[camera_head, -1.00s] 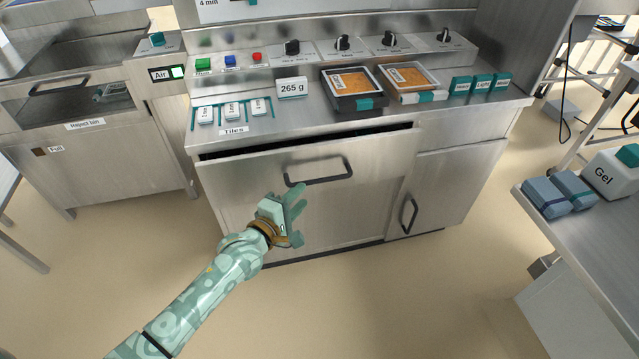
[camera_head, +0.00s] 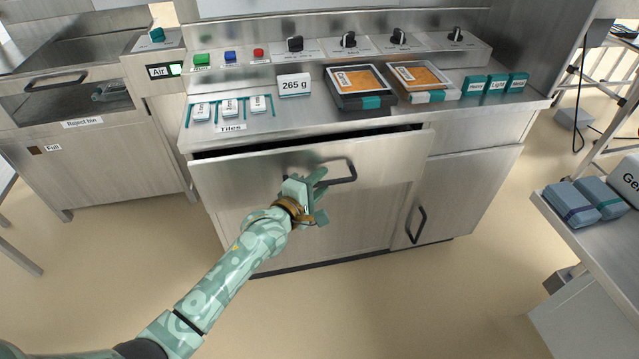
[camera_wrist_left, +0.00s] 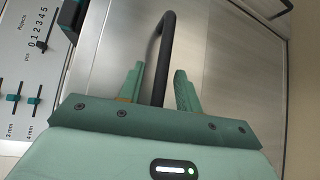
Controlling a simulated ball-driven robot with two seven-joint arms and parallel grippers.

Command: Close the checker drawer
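The checker drawer (camera_head: 240,170) is the wide steel drawer front under the counter, with a dark gap along its top edge, so it stands slightly open. Its black bar handle (camera_head: 345,172) is partly hidden by my left gripper (camera_head: 312,190) in the head view. In the left wrist view, the handle (camera_wrist_left: 164,50) runs down between the two green fingers of my left gripper (camera_wrist_left: 158,82). The fingers are apart, with space visible beside the bar. Contact with the handle or drawer front cannot be told. My right gripper is not in view.
The counter above holds a tile rack (camera_head: 231,116), a 265 g display (camera_head: 294,86) and two trays with orange contents (camera_head: 372,103) (camera_head: 438,95). A cupboard door with a black handle (camera_head: 417,226) is at the right. A side table (camera_head: 572,243) stands further right. The floor in front is clear.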

